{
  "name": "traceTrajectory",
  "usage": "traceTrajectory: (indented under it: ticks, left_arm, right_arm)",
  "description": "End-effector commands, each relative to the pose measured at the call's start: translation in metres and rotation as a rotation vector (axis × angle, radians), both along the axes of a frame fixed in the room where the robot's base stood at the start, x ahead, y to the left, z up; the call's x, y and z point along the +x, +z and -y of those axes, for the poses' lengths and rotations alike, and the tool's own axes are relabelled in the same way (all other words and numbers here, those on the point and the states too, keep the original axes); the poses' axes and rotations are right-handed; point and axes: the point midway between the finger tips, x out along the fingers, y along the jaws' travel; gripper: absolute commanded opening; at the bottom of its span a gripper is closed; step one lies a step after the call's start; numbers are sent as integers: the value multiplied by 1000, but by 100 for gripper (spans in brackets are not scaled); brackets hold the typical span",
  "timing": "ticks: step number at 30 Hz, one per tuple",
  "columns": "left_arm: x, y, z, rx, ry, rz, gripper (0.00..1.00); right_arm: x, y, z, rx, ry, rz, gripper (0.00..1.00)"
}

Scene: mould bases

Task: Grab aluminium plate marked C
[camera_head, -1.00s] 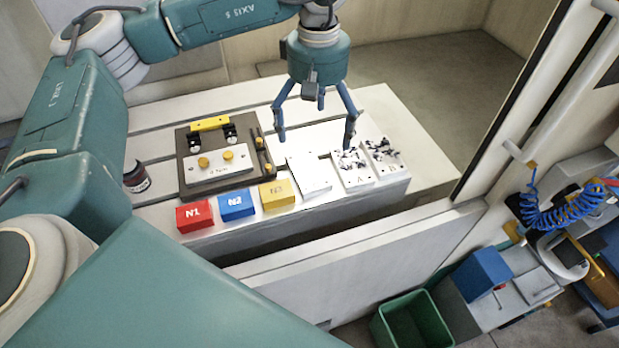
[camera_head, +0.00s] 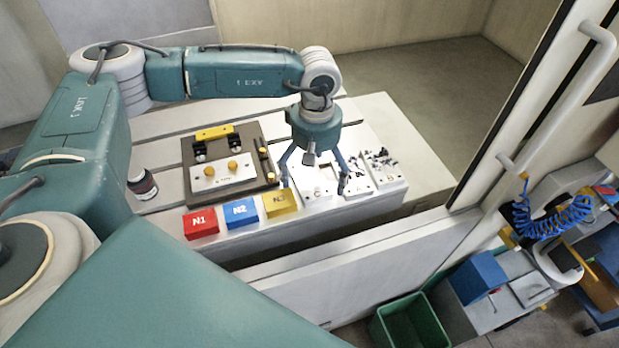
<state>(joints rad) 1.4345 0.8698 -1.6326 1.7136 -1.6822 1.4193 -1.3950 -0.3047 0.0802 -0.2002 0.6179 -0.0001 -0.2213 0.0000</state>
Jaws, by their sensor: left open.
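The white aluminium plate marked C (camera_head: 318,194) lies on the white table, at the left end of a row of three plates. My left gripper (camera_head: 313,187) is open and points down over plate C. Its two fingers stand on either side of the plate, near its left and right edges. I cannot tell whether they touch it or how high they are. The gripper body hides the back part of the plate. Plate A (camera_head: 356,188) and plate B (camera_head: 387,178) lie to its right, with dark blotches on them. My right gripper is not in view.
A yellow block N3 (camera_head: 279,204) sits close to the left of plate C, with a blue block N2 (camera_head: 240,212) and a red block N1 (camera_head: 200,224) further left. A dark mould base (camera_head: 196,178) lies behind them. A green bin (camera_head: 408,325) stands below the table.

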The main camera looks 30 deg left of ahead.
Motion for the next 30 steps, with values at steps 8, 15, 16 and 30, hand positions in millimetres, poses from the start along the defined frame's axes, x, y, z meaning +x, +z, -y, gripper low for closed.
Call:
traceTrajectory:
  ticks: [8, 15, 16, 30]
  left_arm:
    - [0, 0, 0, 0, 0, 0, 71]
    - [1, 1, 0, 0, 0, 2, 31]
    - [1, 1, 0, 0, 0, 1, 31]
    - [2, 24, 0, -1, 1, 7, 31]
  right_arm:
    - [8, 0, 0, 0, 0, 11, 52]
    - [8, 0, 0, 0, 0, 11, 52]
    - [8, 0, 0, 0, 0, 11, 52]
    - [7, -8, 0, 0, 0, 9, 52]
